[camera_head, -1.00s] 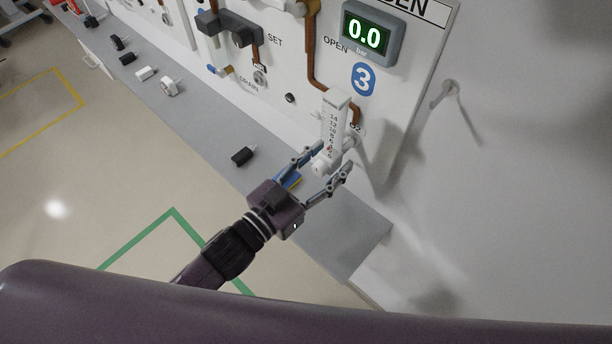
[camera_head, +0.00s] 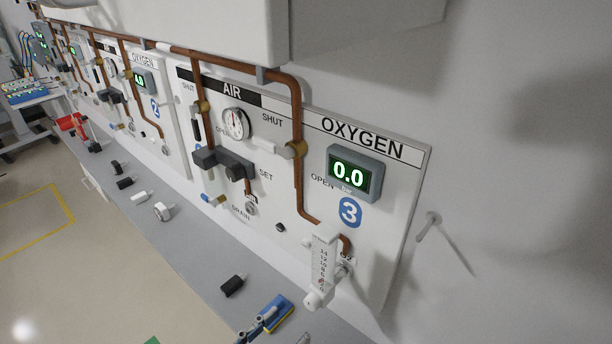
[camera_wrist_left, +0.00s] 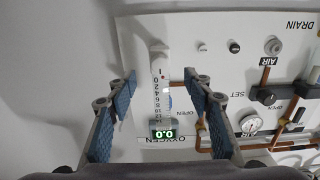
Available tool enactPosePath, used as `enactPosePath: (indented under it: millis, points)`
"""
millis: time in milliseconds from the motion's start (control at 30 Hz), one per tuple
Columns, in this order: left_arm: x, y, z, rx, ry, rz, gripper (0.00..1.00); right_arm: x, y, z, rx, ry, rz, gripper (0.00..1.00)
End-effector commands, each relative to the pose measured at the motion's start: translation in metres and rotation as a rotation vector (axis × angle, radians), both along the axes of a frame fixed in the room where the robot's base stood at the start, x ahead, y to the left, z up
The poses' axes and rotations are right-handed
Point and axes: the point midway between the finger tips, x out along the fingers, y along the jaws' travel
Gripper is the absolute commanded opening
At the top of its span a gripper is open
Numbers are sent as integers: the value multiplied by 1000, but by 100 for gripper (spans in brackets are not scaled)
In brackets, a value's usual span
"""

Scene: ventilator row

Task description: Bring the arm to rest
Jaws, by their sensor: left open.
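My left gripper (camera_head: 287,328) shows only at the bottom edge of the head view, by its fingertips; the rest of it and its arm are out of frame. In the left wrist view the left gripper (camera_wrist_left: 160,88) has its two blue-padded fingers wide apart with nothing held between them. Beyond the fingers stands the white flowmeter (camera_wrist_left: 160,75), upside down in that view and apart from them. In the head view the flowmeter (camera_head: 323,268) is mounted on the oxygen panel, above and to the right of the fingertips. My right gripper is not in view.
The oxygen panel (camera_head: 385,190) has a display (camera_head: 355,172) reading 0.0 and copper pipes (camera_head: 298,110). A wall hook (camera_head: 430,225) sticks out right of the panel.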

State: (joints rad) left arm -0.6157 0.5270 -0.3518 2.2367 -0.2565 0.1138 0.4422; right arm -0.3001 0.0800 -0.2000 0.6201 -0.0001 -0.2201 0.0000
Motion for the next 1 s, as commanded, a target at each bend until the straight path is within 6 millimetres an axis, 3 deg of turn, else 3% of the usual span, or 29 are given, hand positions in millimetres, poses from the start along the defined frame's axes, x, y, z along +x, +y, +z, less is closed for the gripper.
enactPosePath:
  millis: [167, 333, 467, 567, 700, 1000]
  points:
    - [11, 10, -8, 33, 40, 58, 47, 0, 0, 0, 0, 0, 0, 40]
    - [32, 45, -39, 138, 193, 219, 47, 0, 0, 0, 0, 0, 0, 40]
    - [34, 75, -69, 229, 356, 334, 47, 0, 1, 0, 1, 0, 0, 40]
    - [24, 96, -92, 293, 496, 400, 47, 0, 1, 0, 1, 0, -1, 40]
    - [-3, 118, -119, 375, 699, 453, 47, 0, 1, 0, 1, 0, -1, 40]
    - [-71, 135, -149, 482, 1031, 450, 47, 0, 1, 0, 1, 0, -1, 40]
